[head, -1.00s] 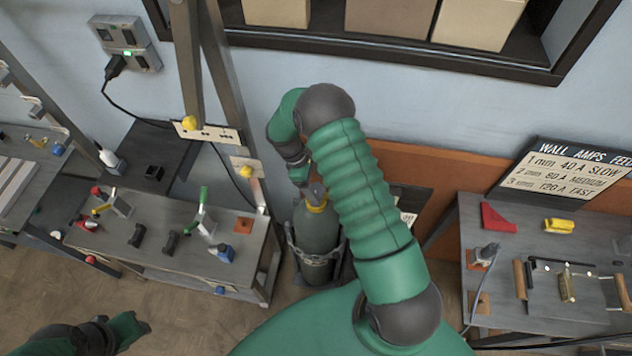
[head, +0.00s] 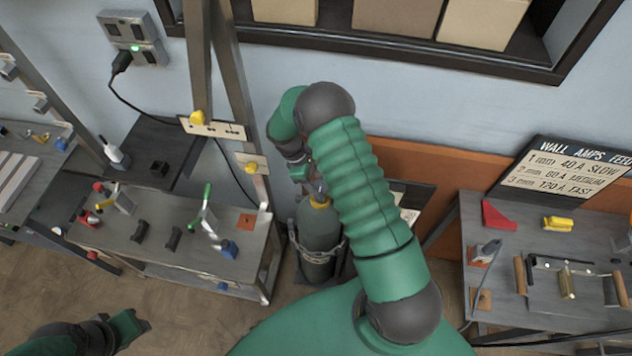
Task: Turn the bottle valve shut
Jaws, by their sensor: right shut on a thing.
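A grey-green gas bottle (head: 318,232) with a yellow collar stands upright in a holder with a chain around it, against the wall at the middle. Its valve (head: 320,190) at the top is largely hidden by my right arm. My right gripper (head: 311,182) is at the bottle's top, shut on the valve; its fingertips are mostly covered by the arm. My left gripper (head: 142,323) is low at the left, over the floor and away from the bottle. Its fingers are too unclear to tell their opening.
A grey bench (head: 170,235) with clamps and coloured-handled tools stands left of the bottle. A second table (head: 510,255) with a red block (head: 497,216) and a yellow item (head: 558,224) is at the right. A shelf with boxes (head: 395,18) hangs above.

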